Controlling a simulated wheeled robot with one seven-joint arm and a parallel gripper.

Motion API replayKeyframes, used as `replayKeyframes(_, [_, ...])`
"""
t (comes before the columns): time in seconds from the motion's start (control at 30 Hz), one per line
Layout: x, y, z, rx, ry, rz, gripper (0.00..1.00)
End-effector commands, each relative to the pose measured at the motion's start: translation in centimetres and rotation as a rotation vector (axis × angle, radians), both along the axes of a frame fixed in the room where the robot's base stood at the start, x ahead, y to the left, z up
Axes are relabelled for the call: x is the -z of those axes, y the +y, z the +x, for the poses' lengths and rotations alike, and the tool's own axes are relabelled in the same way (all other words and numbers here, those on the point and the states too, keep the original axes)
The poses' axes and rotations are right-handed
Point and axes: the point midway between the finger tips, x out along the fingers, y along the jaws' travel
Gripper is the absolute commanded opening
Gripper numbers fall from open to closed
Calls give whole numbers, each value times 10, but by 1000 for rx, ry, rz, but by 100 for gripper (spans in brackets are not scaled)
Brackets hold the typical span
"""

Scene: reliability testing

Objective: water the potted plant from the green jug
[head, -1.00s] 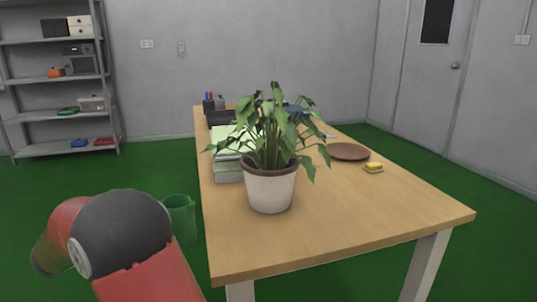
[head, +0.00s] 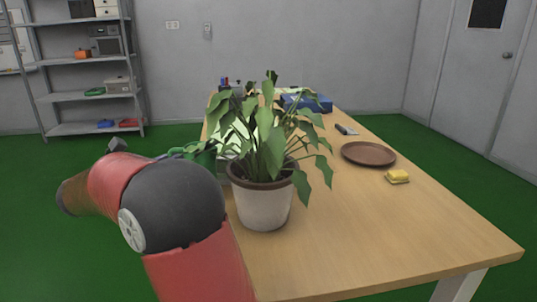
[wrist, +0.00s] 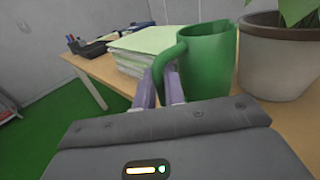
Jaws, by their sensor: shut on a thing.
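The green jug (wrist: 208,62) shows large in the wrist view, about upright, with its handle toward my gripper. My gripper (wrist: 160,88) is shut on the jug's handle. The potted plant (head: 264,207) stands on the near left part of the table in a whitish pot with a brown rim. Its leaves spread wide and some droop. In the wrist view the pot (wrist: 275,65) is just right of the jug, close beside it. In the head view my arm and the leaves hide most of the gripper and jug. I see no water.
The wooden table (head: 400,235) also holds a brown plate (head: 368,153), a yellow sponge (head: 397,176) and a blue box (head: 307,103). A stack of papers (wrist: 150,45) lies behind the jug. The table's front right is clear. Shelves (head: 92,97) stand at the back left.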

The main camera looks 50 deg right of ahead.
Motion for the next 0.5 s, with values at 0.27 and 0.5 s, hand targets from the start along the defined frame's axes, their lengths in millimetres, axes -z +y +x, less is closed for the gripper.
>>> replayKeyframes(0.27, [-3, 1, -1, -3, -11, 2, 0])
replayKeyframes(0.5, [-12, -1, -6, -3, -71, 43, 0])
